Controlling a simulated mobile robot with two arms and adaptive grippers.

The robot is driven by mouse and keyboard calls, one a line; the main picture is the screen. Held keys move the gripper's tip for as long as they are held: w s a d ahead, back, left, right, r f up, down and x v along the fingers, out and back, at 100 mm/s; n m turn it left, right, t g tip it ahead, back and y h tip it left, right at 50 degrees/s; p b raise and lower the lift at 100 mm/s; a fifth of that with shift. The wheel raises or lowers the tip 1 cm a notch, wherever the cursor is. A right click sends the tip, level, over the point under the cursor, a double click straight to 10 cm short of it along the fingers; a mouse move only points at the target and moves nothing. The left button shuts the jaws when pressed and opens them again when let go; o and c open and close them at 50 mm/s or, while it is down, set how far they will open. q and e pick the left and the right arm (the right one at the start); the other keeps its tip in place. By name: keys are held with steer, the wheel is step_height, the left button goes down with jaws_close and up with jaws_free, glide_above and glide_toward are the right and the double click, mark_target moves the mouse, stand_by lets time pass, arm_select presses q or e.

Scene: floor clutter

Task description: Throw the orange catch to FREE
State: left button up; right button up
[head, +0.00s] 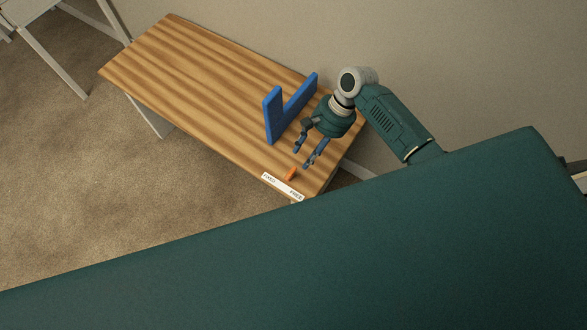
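The small orange catch (291,174) is at the near right end of the wooden table, just behind a white label strip (282,187). The strip reads FIXED at its left end and FREE at its right end. The catch is about above the middle of the strip, and I cannot tell its exact setting. My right gripper (302,157) is open and empty, its fingertips pointing down just behind the catch, apart from it as far as I can see. My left gripper is not in view.
A blue V-shaped piece (272,117) stands on the wooden table (190,75) left of my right gripper. The table's left part is bare. A wall runs behind it, and carpet (90,180) lies in front. A white-legged piece of furniture (55,60) is at the upper left.

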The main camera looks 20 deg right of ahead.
mark_target(294, 172)
steer(key=x, duration=1)
steer(key=shift+a+f+b, duration=0.1)
steer(key=shift+f+b, duration=0.1)
steer(key=shift+b, duration=0.15)
